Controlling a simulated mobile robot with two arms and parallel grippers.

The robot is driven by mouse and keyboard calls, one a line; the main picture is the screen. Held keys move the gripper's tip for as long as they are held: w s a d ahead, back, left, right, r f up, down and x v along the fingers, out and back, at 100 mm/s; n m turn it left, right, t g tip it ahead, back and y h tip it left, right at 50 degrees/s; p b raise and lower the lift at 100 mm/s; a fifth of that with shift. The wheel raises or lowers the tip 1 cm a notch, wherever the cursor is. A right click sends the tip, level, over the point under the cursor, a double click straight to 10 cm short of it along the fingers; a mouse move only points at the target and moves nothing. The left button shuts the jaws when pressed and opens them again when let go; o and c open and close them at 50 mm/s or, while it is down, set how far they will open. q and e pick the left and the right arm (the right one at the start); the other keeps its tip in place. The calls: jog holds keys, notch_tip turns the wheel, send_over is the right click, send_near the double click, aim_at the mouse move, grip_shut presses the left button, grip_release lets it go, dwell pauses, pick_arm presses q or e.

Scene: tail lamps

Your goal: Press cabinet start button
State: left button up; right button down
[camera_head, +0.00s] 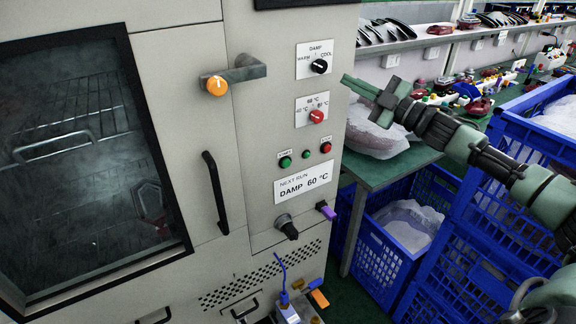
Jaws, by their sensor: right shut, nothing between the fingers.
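The cabinet (240,130) fills the left and middle of the head view. On its panel a green button (285,162) sits under a small label too blurred to read for certain. A red button (326,147) is to its right, with a smaller green round part (305,154) between them. My right gripper (348,81) is shut and empty. It points left beside the panel's right edge, above and to the right of the buttons, and appears apart from them. My left gripper is out of view.
A black knob (319,66) and a red knob (316,116) sit above the buttons. A "DAMP 60 °C" card (304,182) is below. An orange-tipped handle (217,86) sticks out at the door. Blue crates (386,262) and a green table (388,170) are at right.

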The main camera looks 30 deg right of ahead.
aim_at(286, 163)
dwell(0.9)
jog(key=a+f+m+t+b, duration=0.4)
jog(key=a+f+m+b, duration=0.1)
jog(key=a+f+m, duration=0.5)
jog(key=s+a+f+m+t+h+b, duration=0.1)
jog(key=s+f+m+h+b, duration=0.1)
jog(key=f+m+h, duration=0.6)
jog(key=s+a+f+m+t+h+b, duration=0.1)
jog(key=f+m+h, duration=0.7)
jog(key=m, duration=1)
jog(key=shift+s+a+f+h+b, duration=0.2)
jog(key=shift+s+h+b, duration=0.2)
jog(key=shift+s+b, duration=0.3)
jog(key=shift+y, duration=0.3)
jog(key=w+b, duration=0.5)
jog(key=w, duration=0.3)
jog(key=shift+w+a, duration=0.3)
jog(key=shift+w, duration=0.05)
